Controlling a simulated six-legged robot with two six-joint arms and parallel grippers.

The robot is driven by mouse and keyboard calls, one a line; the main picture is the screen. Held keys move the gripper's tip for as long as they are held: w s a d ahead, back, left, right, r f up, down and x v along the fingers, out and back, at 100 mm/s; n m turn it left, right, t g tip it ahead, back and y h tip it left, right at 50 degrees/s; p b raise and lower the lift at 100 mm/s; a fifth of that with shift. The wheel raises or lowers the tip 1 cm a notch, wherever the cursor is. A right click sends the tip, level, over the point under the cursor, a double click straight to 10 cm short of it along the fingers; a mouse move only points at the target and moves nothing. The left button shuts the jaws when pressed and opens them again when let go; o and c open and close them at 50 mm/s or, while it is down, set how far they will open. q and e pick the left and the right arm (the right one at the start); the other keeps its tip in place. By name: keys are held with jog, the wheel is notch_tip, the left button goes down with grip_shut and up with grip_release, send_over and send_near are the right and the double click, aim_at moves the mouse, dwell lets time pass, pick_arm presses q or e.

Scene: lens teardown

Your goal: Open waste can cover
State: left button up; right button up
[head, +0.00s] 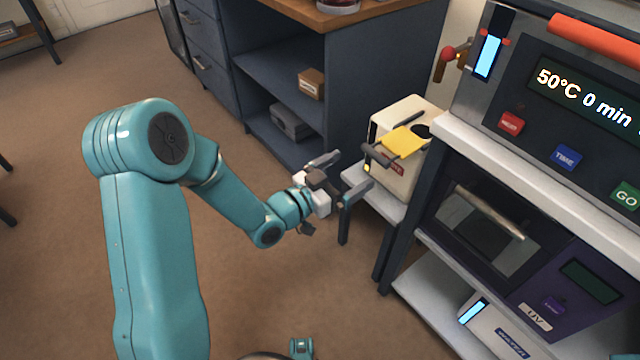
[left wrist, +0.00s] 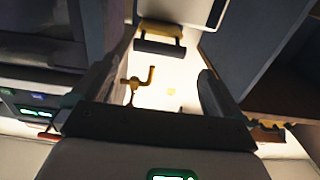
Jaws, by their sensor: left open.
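The waste can is a cream box (head: 393,178) with a small red-lettered label on its front. It stands on a low white stand right of centre in the head view. Its yellow cover (head: 404,142) lies across the top, with a dark bar handle (head: 377,155) at its front edge. A dark round patch shows beside the cover. My left gripper (head: 341,177) is open and empty, left of and in front of the can, apart from the handle. In the left wrist view a yellow piece (left wrist: 160,27) and dark bar (left wrist: 160,47) show beyond the spread fingers. My right gripper is out of view.
A white-topped rack (head: 470,155) with a heated unit (head: 560,90) and a UV box (head: 500,235) stands close right of the can. A blue-grey cabinet (head: 370,80) stands behind. The brown floor (head: 290,280) in front is largely clear.

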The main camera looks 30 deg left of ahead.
pick_arm(q)
jog(key=v, duration=0.8)
jog(key=shift+s, duration=0.1)
